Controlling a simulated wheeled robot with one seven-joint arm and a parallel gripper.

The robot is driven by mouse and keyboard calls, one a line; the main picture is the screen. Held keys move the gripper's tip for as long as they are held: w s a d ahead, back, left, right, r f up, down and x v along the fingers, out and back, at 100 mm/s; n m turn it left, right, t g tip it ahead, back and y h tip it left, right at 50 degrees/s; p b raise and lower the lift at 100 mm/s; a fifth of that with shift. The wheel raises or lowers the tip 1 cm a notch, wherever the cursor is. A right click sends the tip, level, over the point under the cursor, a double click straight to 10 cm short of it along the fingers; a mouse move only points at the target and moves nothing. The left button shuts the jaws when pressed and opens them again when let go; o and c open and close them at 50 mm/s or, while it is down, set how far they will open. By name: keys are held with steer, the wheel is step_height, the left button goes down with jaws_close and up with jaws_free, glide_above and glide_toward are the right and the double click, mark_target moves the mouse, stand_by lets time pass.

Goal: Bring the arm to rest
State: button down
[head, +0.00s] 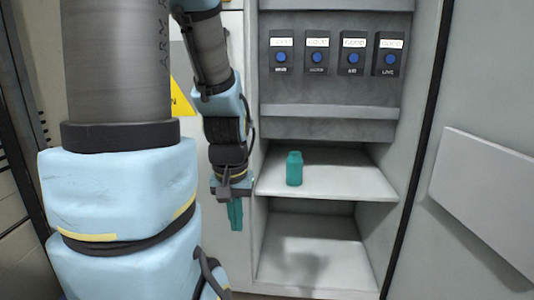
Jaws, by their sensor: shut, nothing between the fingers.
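My arm (120,215) fills the left of the head view, and its far part hangs down in front of the cabinet's left side. My gripper (236,228) points downward at the end of it, left of the shelf opening. Its teal fingers are together, with nothing seen between them. The gripper is apart from the teal bottle (294,168), which stands upright on the upper shelf (345,178) to its right.
A grey panel (335,115) above the shelf carries several dark boxes with blue buttons and white labels. A lower compartment (315,250) looks empty, with a shadow in it. A yellow warning sign (181,97) is partly hidden behind my arm. A pale slab (490,190) is at right.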

step_height(320, 180, up, 16)
steer(key=p, duration=1.5)
steer(key=shift+r, duration=0.25)
